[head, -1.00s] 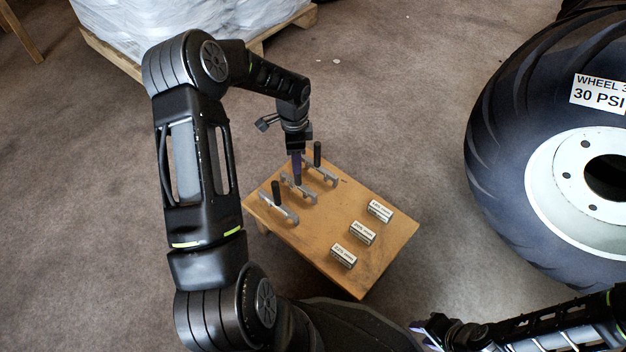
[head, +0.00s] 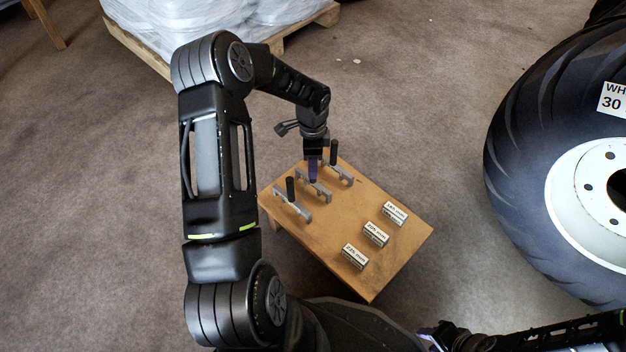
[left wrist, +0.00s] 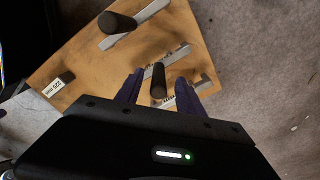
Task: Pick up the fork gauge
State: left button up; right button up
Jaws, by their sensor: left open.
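Three grey fork gauges with upright black handles stand in a row on a small wooden table (head: 335,255). My left gripper (head: 313,178) points down at the middle fork gauge (head: 325,194), whose handle it hides in the head view. In the left wrist view a black handle (left wrist: 158,78) stands between the open purple fingers (left wrist: 158,88); contact cannot be told. Another fork gauge (head: 292,206) is nearer and left, and a third (head: 342,174) is farther and right. My right gripper (head: 432,336) is at the bottom edge, its jaws unclear.
Three labelled blocks (head: 375,234) stand along the table's right side. A large tyre with a white rim (head: 590,200) is at the right. A wrapped load on a wooden pallet (head: 300,30) is at the back. Open floor surrounds the table.

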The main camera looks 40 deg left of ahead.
aim_at(321, 190)
pick_arm(q)
notch_tip(321, 190, down, 4)
jog(key=shift+d+f+b, duration=0.15)
jog(key=shift+f+b, duration=0.05)
jog(key=shift+b, duration=0.65)
jog(key=shift+r, duration=0.1)
grip_shut()
dwell(1.0)
